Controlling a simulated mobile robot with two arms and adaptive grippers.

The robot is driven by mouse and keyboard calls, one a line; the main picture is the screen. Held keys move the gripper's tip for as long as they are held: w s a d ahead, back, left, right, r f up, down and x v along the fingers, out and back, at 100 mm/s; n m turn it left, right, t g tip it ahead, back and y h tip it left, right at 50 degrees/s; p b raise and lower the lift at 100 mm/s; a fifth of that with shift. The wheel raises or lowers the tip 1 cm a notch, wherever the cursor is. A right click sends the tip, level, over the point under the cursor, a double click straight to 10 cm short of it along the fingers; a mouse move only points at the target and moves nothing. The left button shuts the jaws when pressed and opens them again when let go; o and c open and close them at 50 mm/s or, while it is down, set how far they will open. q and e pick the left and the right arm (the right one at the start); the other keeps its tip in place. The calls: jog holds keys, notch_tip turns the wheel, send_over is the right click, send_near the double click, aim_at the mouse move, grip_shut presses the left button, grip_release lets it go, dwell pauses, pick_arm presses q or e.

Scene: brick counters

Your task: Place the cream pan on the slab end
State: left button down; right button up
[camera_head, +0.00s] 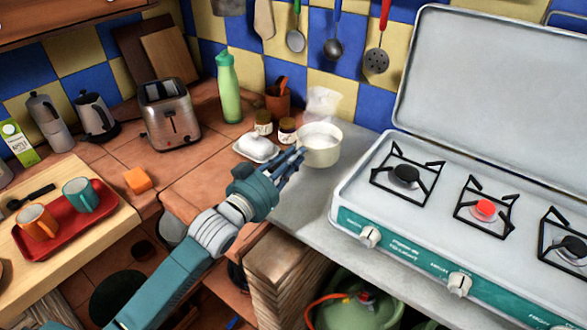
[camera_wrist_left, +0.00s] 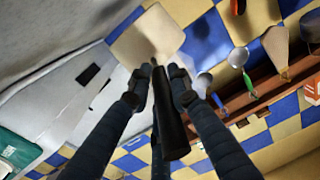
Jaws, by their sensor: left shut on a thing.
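The cream pan (camera_head: 320,150) is upright above or on the far left part of the grey slab (camera_head: 296,208), left of the stove. I cannot tell whether its base touches the slab. My left gripper (camera_head: 298,160) reaches in from the left and is shut on the pan's handle. In the left wrist view, the fingers (camera_wrist_left: 160,82) close around the dark handle (camera_wrist_left: 168,118), with the pale pan body (camera_wrist_left: 148,38) beyond them. The handle is mostly hidden in the head view. My right gripper is not in view.
The stove (camera_head: 345,205) with its raised lid stands right of the pan. A white butter dish (camera_head: 256,148), small jars (camera_head: 287,130) and a white sack (camera_head: 322,103) are close behind and left. The slab's front part is bare.

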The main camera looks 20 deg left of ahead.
aim_at(306, 157)
pick_arm(q)
notch_tip(306, 157, down, 3)
jog(key=shift+r, duration=0.15)
jog(key=shift+f, duration=0.4)
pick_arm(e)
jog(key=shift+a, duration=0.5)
pick_arm(q)
jog(key=c, duration=1.6)
grip_release()
jog(key=shift+f, duration=0.1)
jog(key=shift+o, duration=0.2)
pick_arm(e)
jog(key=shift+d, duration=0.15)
pick_arm(q)
jog(key=shift+s, duration=0.1)
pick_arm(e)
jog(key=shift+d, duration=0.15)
